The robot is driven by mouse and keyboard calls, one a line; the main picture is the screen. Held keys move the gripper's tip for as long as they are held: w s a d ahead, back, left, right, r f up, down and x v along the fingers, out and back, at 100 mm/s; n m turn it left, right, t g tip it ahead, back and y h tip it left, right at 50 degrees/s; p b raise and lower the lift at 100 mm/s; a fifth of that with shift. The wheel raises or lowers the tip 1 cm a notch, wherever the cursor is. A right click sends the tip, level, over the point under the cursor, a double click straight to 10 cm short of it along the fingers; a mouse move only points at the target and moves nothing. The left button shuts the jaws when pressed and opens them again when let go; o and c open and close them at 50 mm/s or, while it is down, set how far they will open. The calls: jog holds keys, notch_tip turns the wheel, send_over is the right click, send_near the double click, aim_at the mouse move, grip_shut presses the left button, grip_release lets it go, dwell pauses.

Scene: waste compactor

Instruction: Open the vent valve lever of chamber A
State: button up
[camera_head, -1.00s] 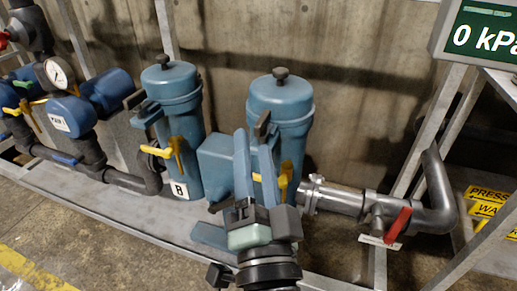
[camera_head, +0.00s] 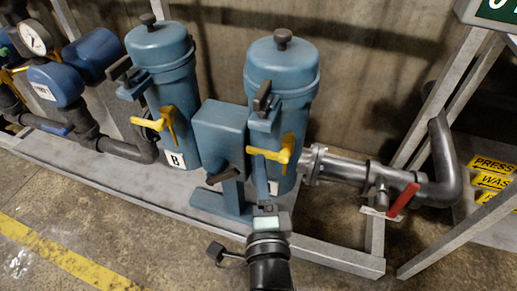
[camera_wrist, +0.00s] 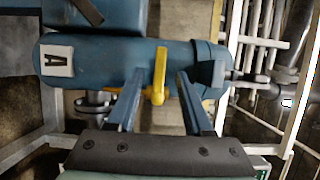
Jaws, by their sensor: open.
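Chamber A is the right blue canister (camera_head: 283,75) in the head view. Its white A label (camera_wrist: 57,56) shows at the left in the wrist view, where the canister lies sideways. Its yellow vent valve lever (camera_head: 285,152) sticks out from the canister's front. In the wrist view the lever (camera_wrist: 160,72) appears upright, between my two fingers. My gripper (camera_wrist: 160,80) is open, with one finger on each side of the lever and visible gaps to it. In the head view my gripper (camera_head: 260,170) is just below the lever, and its fingers are hard to separate.
Chamber B (camera_head: 161,60), with its own yellow lever (camera_head: 155,124), stands to the left. A blue box (camera_head: 220,135) sits between the canisters. A grey pipe with a red handle (camera_head: 403,198) runs right. The floor in front is clear.

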aim_at(258, 149)
jog(key=shift+w+a, duration=0.15)
jog(key=shift+w, duration=1.4)
jog(key=shift+w+a, duration=0.1)
jog(key=shift+w, duration=1.4)
grip_shut()
